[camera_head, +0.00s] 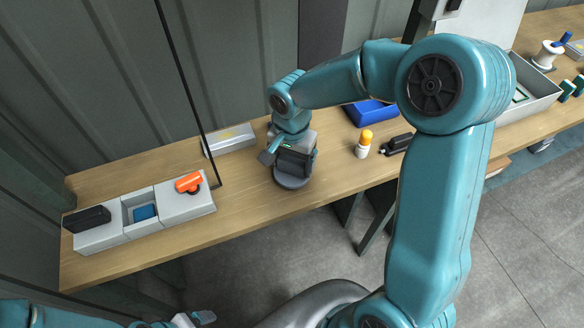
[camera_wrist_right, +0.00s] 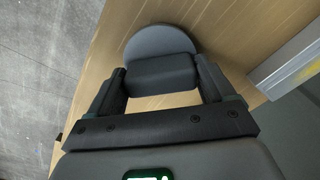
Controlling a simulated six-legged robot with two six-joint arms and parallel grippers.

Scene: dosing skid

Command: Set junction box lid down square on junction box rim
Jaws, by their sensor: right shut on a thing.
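My right gripper (camera_head: 290,152) is over the bench middle, pointing down. It is shut on a dark grey piece (camera_head: 292,181) with a round base and a block-shaped grip. In the right wrist view the fingers (camera_wrist_right: 162,82) clasp the block on both sides, and the grey disc (camera_wrist_right: 160,42) shows beyond it. I cannot tell whether the disc touches the bench. An open grey box (camera_head: 540,100) with a green-edged board inside, likely the junction box, stands at the right, partly behind my right arm. I cannot identify its lid for sure. My left gripper (camera_head: 190,320) is at the bottom edge, its jaws unclear.
The wooden bench (camera_head: 245,205) holds a grey three-part tray (camera_head: 112,237) at left, a pale bar-shaped block (camera_head: 230,138), a blue bin (camera_head: 370,113), an orange-capped bottle (camera_head: 363,145) and a black tool (camera_head: 396,144).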

